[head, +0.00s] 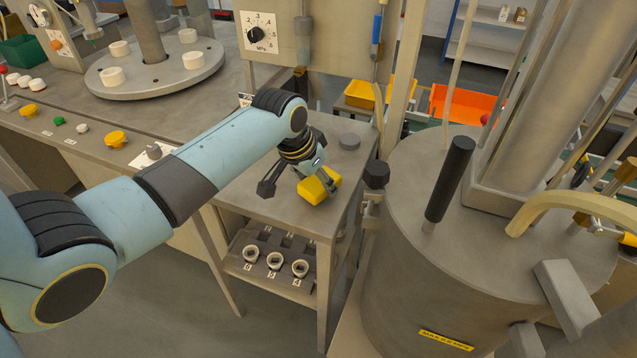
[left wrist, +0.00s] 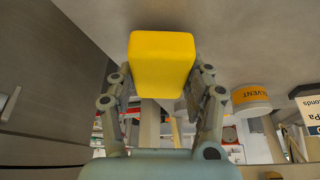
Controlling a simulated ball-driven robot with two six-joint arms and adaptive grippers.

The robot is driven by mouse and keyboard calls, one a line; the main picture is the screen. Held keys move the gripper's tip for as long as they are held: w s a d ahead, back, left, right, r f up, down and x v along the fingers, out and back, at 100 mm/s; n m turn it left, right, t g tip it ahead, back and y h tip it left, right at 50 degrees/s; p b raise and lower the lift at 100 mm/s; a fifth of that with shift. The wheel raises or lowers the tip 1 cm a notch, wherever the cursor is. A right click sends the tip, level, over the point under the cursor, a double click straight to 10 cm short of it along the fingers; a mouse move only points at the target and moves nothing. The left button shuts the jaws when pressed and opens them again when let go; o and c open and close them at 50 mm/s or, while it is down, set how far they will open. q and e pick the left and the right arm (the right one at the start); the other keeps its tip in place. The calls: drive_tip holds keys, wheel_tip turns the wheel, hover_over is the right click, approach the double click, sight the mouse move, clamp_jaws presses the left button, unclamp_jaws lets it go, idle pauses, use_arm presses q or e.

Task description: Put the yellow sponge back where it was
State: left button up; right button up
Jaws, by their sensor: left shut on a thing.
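The yellow sponge (head: 320,187) is a small block held in my left gripper (head: 302,184), near the right front part of the small grey side table (head: 252,200). In the left wrist view the sponge (left wrist: 162,58) sits between the two fingers of my left gripper (left wrist: 163,82), one on each side. I cannot tell whether the sponge touches the tabletop. My right gripper is in neither view.
A shelf below holds several numbered sockets (head: 275,262). A large metal tank (head: 420,270) with a black handle (head: 450,180) stands close on the right.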

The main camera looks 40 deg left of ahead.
use_arm(q)
drive_tip(key=shift+f, duration=0.55)
drive_tip(key=o, duration=0.7)
drive_tip(key=shift+f, duration=0.15)
drive_tip(key=o, duration=0.4)
